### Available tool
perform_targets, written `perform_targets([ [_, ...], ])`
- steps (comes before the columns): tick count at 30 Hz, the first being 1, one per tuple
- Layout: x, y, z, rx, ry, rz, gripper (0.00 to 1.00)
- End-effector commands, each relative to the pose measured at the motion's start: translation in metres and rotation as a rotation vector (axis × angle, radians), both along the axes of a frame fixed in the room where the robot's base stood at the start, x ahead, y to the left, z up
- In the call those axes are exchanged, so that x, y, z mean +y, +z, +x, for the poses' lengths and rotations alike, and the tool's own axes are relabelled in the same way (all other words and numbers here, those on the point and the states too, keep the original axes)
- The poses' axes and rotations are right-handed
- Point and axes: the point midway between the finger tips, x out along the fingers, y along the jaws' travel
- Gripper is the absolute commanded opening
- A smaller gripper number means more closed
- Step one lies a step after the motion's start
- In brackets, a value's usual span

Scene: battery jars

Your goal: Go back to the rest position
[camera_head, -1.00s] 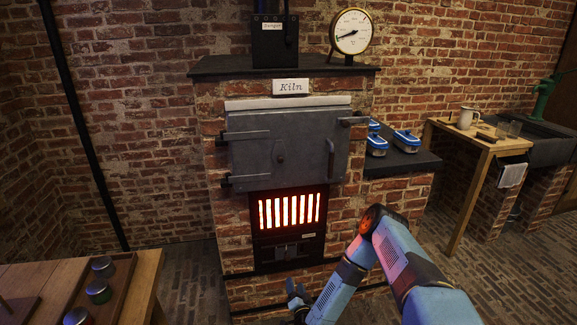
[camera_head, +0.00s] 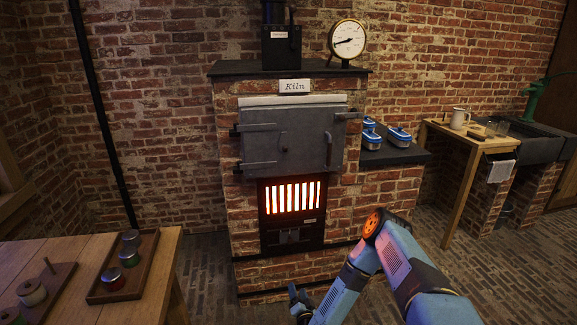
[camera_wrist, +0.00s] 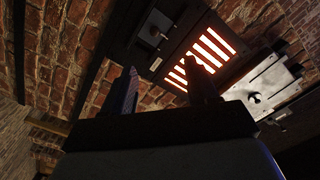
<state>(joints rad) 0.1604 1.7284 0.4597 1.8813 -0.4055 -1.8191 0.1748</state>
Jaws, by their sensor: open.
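My gripper (camera_head: 298,296) is low at the bottom of the head view, in front of the kiln's brick base. My blue arm folds down from the right to reach it. In the wrist view my gripper (camera_wrist: 162,88) shows two dark fingers apart with nothing between them. The brick kiln (camera_head: 240,215) stands ahead with its grey metal door (camera_head: 285,140) shut. Below the door the firebox grate (camera_head: 293,197) glows red and white. The wrist view also shows the glowing grate (camera_wrist: 205,55) and the kiln door (camera_wrist: 262,92), tilted.
A wooden table (camera_head: 150,250) at the lower left holds a tray (camera_head: 143,262) with several jars. Blue-lidded containers (camera_head: 399,137) sit on the dark ledge right of the kiln. A gauge (camera_head: 347,39) stands on top. A wooden side table (camera_head: 470,142) is farther right. The brick floor between is clear.

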Motion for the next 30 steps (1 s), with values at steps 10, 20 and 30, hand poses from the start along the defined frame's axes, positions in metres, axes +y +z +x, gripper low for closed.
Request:
perform_targets([
  [10, -0.001, 0.031, 0.033, 0.015, 0.063, -0.062, 0.58],
  [20, -0.003, 0.083, 0.075, 0.050, 0.157, -0.175, 0.58],
  [30, -0.013, 0.163, 0.116, 0.120, 0.259, -0.349, 0.58],
])
